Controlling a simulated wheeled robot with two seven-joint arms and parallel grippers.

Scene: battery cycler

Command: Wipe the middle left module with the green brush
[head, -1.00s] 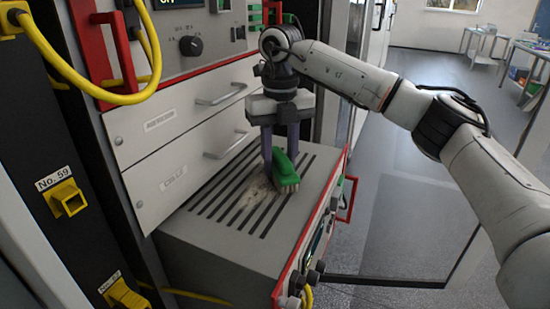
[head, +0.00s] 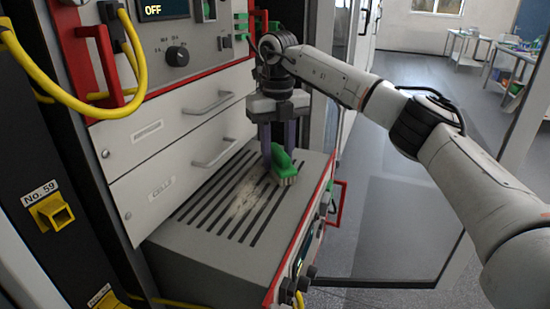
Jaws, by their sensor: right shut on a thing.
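The pulled-out grey module (head: 200,248) has a slotted top and a red-edged front. A pale dusty smear (head: 243,200) lies across its slots. My right gripper (head: 278,150) is above the far right part of this top, fingers pointing down, shut on the green brush (head: 284,167). The brush's bristles point down at the slotted top, right of the smear; they look at or very near the surface, and I cannot tell if they touch. My left gripper is not in view.
Drawer panels with silver handles (head: 214,152) rise behind the module. Above is a unit with a red frame, a display reading OFF (head: 163,8) and a yellow cable (head: 60,92). A red handle (head: 337,203) sticks out at right. Open floor lies to the right.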

